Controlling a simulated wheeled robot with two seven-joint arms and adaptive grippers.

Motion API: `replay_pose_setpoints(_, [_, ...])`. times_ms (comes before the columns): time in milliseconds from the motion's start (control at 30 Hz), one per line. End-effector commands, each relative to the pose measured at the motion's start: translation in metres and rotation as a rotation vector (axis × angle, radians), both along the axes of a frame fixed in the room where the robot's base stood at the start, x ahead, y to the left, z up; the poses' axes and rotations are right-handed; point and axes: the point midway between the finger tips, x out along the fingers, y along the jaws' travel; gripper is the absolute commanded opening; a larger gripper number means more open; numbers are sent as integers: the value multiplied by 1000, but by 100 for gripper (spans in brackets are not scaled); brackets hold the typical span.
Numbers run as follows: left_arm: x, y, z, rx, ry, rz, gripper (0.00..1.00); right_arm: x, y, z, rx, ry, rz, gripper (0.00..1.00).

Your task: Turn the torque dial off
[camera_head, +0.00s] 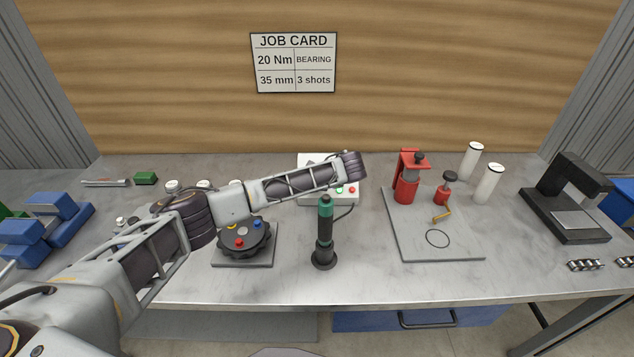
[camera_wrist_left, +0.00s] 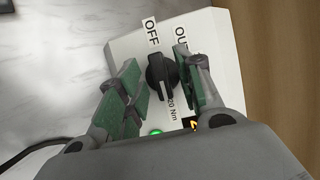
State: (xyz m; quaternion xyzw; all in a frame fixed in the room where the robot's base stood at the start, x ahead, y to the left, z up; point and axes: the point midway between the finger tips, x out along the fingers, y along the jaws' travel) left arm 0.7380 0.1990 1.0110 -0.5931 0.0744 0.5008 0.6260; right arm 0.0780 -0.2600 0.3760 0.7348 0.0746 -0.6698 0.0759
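The torque dial (camera_wrist_left: 160,75) is a black knob on the pale control box (camera_wrist_left: 122,48), with OFF, OUT and 20 Nm labels around it. I cannot tell for certain which label its ridge points to. In the left wrist view my left gripper (camera_wrist_left: 156,66) is open, its green-padded fingers on either side of the dial, with gaps visible. In the head view the control box (camera_head: 309,158) stands at the back middle of the bench, and my left arm hides the dial. My right gripper is not in view.
A green-topped black tool (camera_head: 325,232) stands upright in front of the box. A dark rotary fixture (camera_head: 244,238) is to its left. A grey plate (camera_head: 445,245) with a red press (camera_head: 407,180) is to the right. A job card (camera_head: 293,63) reads 20 Nm.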

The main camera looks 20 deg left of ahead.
Motion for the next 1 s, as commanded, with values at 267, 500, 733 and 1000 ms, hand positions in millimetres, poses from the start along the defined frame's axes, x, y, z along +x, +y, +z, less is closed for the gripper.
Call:
replay_pose_setpoints(267, [0, 0, 0, 0, 0, 0, 36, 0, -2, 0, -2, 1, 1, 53])
replay_pose_setpoints(500, [0, 0, 0, 1, -1, 0, 14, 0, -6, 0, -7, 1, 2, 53])
replay_pose_setpoints(733, [0, 0, 0, 0, 0, 0, 0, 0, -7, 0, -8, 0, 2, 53])
replay_pose_setpoints(1000, [0, 0, 0, -16, -4, 18, 0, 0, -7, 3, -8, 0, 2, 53])
